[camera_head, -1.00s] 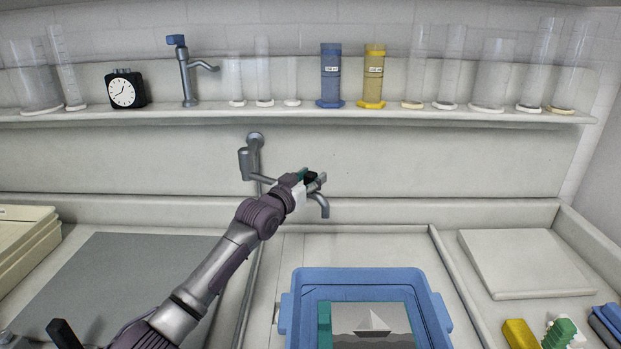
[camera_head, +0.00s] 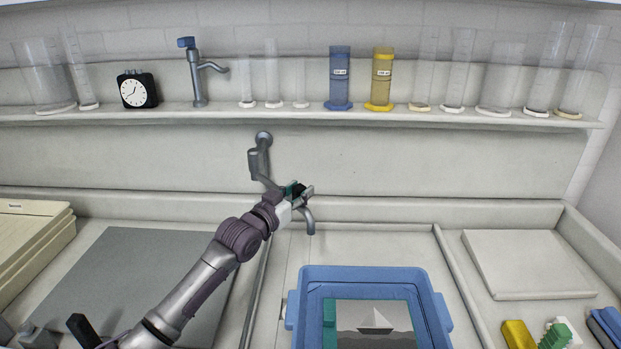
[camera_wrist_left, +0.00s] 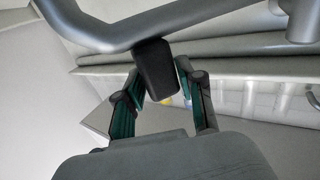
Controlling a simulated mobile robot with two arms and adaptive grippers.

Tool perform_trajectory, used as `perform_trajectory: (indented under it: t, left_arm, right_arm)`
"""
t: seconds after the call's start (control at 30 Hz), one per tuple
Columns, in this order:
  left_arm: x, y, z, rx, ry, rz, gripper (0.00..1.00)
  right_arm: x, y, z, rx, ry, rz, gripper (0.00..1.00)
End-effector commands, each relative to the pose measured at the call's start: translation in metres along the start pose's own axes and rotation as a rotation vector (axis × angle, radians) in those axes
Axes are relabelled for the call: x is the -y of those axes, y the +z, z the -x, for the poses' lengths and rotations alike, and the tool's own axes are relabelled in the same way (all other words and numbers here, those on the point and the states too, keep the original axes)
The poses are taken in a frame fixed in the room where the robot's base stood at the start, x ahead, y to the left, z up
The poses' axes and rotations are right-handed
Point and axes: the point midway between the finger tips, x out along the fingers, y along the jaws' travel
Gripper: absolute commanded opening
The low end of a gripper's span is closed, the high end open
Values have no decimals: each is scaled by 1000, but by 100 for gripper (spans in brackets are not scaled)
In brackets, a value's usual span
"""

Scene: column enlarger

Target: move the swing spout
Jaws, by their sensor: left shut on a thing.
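The swing spout (camera_head: 309,222) is a grey metal pipe. It runs from a wall fitting (camera_head: 262,155) below the shelf and ends in a downward bend above the sink area. My left gripper (camera_head: 299,191) is at the spout's outer part, just before the bend. In the left wrist view the spout's pipe (camera_wrist_left: 110,28) crosses the top, with a black block (camera_wrist_left: 155,68) hanging from it. The left gripper's green-lined fingers (camera_wrist_left: 158,80) are shut on this block, one on each side. My right gripper does not show.
A blue tray (camera_head: 300,305) with a sailboat picture stands below the spout. A grey board (camera_head: 150,255) lies left. A white slab (camera_head: 525,262) lies right.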

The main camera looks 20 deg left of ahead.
Motion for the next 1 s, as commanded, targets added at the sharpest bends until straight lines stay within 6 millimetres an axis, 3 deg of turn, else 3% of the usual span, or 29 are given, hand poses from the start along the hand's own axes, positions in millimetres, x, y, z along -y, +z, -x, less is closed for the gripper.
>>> perform_trajectory:
  t: [0.27, 0.3, 0.4, 0.77, 1.0]
  left_arm:
    - [2, 1, 1, 0, -3, -1, 0]
    - [2, 1, 1, 0, -3, -1, 41]
    - [2, 0, 1, -1, -3, -1, 56]
    - [1, 0, 5, -2, -1, 0, 56]
    - [2, 2, 46, 0, -2, -1, 56]
  right_arm:
    - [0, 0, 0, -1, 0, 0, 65]
    - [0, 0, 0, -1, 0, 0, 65]
    - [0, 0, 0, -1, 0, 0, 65]
    - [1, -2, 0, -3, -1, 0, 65]
    - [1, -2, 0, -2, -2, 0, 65]
